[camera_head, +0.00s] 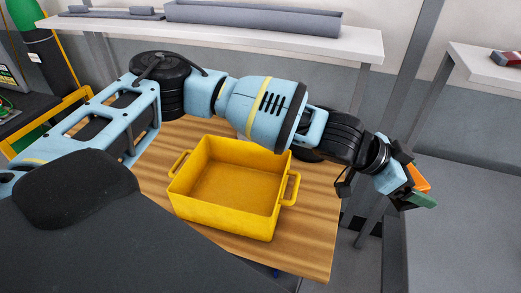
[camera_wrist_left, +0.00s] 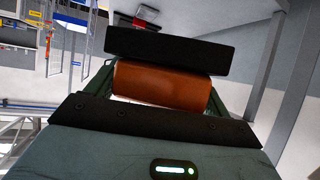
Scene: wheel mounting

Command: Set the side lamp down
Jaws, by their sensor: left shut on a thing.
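The side lamp, an orange piece (camera_head: 420,179), is at the far right of my left arm in the head view. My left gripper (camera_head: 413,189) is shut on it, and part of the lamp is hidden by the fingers. In the left wrist view the orange lamp (camera_wrist_left: 160,83) lies between the two dark fingers of the left gripper (camera_wrist_left: 165,80). The gripper is out to the right of the wooden table, clear of the yellow crate. My right gripper is not in view.
An empty yellow crate (camera_head: 222,216) with two handles stands on the wooden table (camera_head: 318,225). A pale shelf (camera_head: 350,45) with a long grey item runs along the back. Another pale surface (camera_head: 475,66) with a small red and grey object is at the upper right.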

